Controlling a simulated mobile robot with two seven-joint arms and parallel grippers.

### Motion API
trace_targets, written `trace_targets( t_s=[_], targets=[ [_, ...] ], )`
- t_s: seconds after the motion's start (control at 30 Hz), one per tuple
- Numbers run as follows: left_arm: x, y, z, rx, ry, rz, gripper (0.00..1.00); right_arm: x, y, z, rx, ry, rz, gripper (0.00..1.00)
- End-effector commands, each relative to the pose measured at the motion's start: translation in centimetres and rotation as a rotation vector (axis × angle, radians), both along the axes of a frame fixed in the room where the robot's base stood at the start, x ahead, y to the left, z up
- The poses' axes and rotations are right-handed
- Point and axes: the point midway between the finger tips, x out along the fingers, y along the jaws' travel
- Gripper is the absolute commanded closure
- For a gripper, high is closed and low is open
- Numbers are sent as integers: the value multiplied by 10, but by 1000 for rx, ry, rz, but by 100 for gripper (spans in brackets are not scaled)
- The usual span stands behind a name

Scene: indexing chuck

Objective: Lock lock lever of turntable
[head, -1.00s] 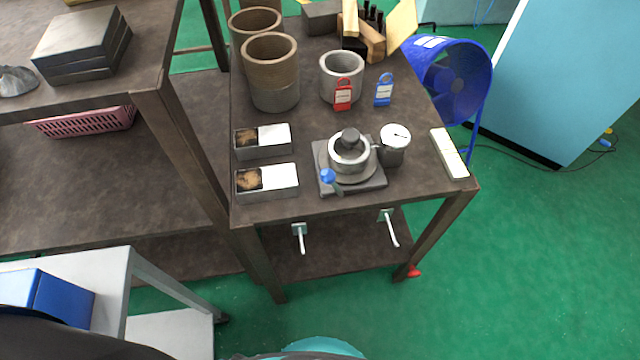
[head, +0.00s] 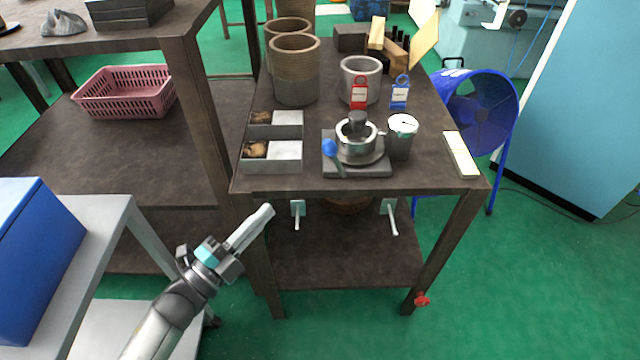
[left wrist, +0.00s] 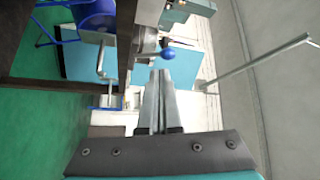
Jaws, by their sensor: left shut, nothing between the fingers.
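The turntable (head: 357,158) is a grey chuck with a round knob on a square base, near the front edge of the brown table. Its lock lever with a blue ball (head: 329,147) stands at the front left of the base. The blue ball also shows in the left wrist view (left wrist: 168,54), just beyond the fingertips. My left gripper (head: 268,211) is shut and empty, in front of the table and lower left of the lever, apart from it. It also shows in the left wrist view (left wrist: 158,78). My right gripper is not in view.
A dial gauge (head: 402,124) stands right of the turntable. Two small trays (head: 258,167) lie left of it. Red (head: 359,95) and blue (head: 399,97) tags stand behind. Hooks (head: 393,221) hang under the table's front edge. A blue fan (head: 480,110) is at the right.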

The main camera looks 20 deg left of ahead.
Motion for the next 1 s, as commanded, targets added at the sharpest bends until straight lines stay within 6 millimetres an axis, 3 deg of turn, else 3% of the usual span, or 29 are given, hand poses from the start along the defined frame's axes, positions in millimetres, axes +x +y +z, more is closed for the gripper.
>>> trace_targets(
  t_s=[0.2, 0.57, 0.77, 1.0],
  targets=[
    [-3, -5, 16, 49, -73, -35, 100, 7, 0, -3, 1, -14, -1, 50],
    [0, -7, 17, 46, -71, -35, 100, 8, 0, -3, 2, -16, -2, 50],
    [24, -19, 24, 45, -76, -36, 100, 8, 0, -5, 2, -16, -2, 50],
    [67, -41, 35, 44, -74, -35, 100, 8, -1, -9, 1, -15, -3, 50]
  ],
)
